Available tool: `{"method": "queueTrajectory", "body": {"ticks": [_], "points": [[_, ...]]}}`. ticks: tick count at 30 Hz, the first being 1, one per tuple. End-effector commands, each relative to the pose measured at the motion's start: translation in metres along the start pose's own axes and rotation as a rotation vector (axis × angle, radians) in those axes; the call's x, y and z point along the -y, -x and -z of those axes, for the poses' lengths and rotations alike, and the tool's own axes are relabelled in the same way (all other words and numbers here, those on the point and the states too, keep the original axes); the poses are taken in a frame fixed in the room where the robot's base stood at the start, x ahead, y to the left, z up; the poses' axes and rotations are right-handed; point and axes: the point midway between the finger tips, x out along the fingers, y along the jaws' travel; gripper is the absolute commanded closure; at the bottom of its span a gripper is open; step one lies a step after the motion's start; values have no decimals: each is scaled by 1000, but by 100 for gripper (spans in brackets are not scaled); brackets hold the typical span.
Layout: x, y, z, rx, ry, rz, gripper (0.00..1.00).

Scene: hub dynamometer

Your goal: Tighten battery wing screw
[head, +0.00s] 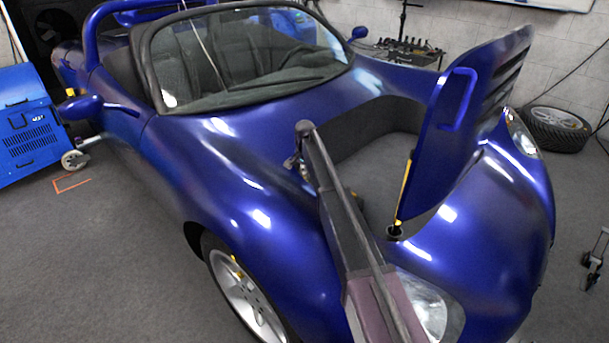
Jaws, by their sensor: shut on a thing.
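The blue sports car (215,170) stands with its hood panel (470,110) raised on the right, which opens the front bay (385,175). My arm reaches from the bottom edge up across the front fender to the left side of the bay. Small parts (294,161) show beside the arm's upper end, too small to tell what they are. My gripper's fingers cannot be made out; the arm appears to hide them. Neither the battery nor its wing screw can be made out in this view.
The raised hood panel and a yellow-and-black strut (404,191) bound the bay on the right. The windshield (240,55) rises behind. A blue cabinet (27,122) stands at the left and a loose wheel (556,128) lies at the back right. Grey floor is clear at lower left.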

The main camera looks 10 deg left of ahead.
Motion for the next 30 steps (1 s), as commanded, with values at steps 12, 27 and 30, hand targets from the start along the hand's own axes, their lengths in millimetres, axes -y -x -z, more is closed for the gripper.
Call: {"method": "queueTrajectory", "body": {"ticks": [12,27,30], "points": [[1,0,2,-4,1,3,53],[0,0,1,-3,74,2,53],[0,0,1,-3,123,2,53]]}}
